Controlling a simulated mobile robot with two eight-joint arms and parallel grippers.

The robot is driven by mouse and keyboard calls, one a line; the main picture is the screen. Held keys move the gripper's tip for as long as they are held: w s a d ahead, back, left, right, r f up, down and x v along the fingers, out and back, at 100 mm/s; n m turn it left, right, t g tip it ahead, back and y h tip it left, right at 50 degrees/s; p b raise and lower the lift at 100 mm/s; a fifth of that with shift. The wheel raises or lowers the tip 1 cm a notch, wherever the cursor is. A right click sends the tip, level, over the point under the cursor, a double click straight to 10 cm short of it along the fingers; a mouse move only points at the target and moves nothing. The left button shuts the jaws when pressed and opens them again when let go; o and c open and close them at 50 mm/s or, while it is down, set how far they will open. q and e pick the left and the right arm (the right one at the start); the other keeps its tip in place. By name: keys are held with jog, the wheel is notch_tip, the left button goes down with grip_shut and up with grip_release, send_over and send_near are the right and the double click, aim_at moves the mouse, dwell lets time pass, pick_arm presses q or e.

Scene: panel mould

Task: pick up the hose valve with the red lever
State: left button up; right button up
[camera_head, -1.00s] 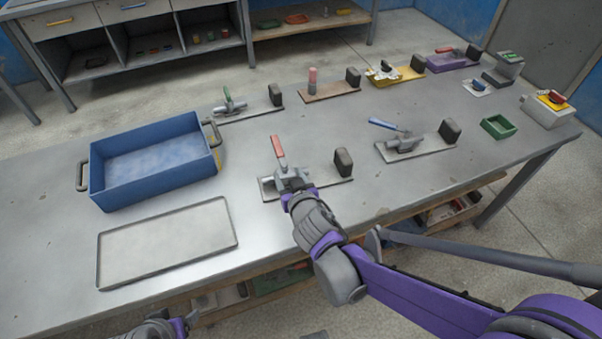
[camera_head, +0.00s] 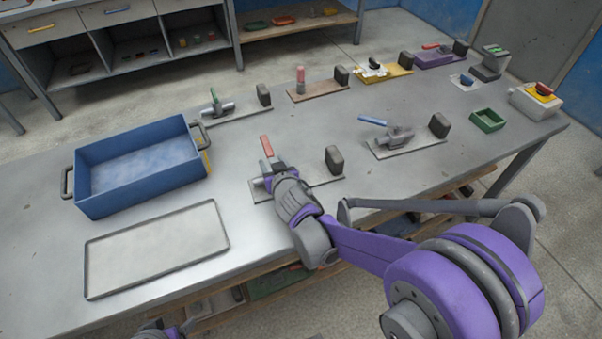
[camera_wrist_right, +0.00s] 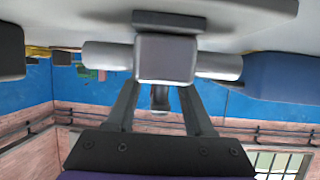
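The hose valve with the red lever (camera_head: 266,147) sits on its plate near the table's front middle, lever raised. My right gripper (camera_head: 273,180) is at this valve and hides much of its body. In the right wrist view the valve's grey square body (camera_wrist_right: 166,58) and pipe ends lie just at the fingertips. The two fingers of the right gripper (camera_wrist_right: 160,90) are spread apart, with a slim dark part between them that touches neither. Their tips are partly hidden by the body. My left gripper (camera_head: 168,332) barely shows at the bottom edge, its fingers unclear.
A blue-lever valve (camera_head: 392,135) stands to the right and a green-lever valve (camera_head: 219,105) behind. A black block (camera_head: 334,160) stands on the red valve's plate. A blue bin (camera_head: 140,165) and a flat tray (camera_head: 157,250) lie left. The table between them is clear.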

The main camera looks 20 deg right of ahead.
grip_shut()
dwell(1.2)
